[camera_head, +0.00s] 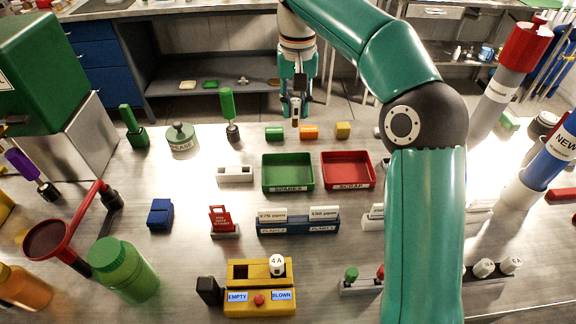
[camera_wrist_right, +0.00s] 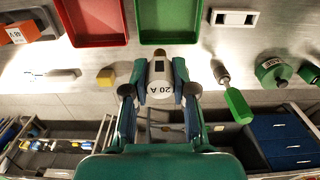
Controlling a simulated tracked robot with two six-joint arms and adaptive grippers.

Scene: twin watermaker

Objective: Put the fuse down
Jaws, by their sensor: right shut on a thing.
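My right gripper (camera_head: 295,105) is at the far edge of the bench, beyond the green spares tray (camera_head: 288,173). It is shut on a white fuse marked 20 A (camera_wrist_right: 161,83), which has brownish metal ends. In the head view the fuse (camera_head: 295,112) shows small between the fingers. In the wrist view the fuse's end points toward the green tray (camera_wrist_right: 168,22); whether it touches the bench cannot be told. The red scrap tray (camera_head: 348,171) is beside the green one. My left gripper is not in view.
Green, orange and yellow blocks (camera_head: 343,129) lie behind the trays. A green-handled tool (camera_head: 229,115) and a grease pot (camera_head: 180,137) stand left. A yellow tester (camera_head: 260,288) holding a 4 A fuse (camera_head: 277,264) is in front. Bench between the trays and the planter-like blue holder (camera_head: 298,227) is clear.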

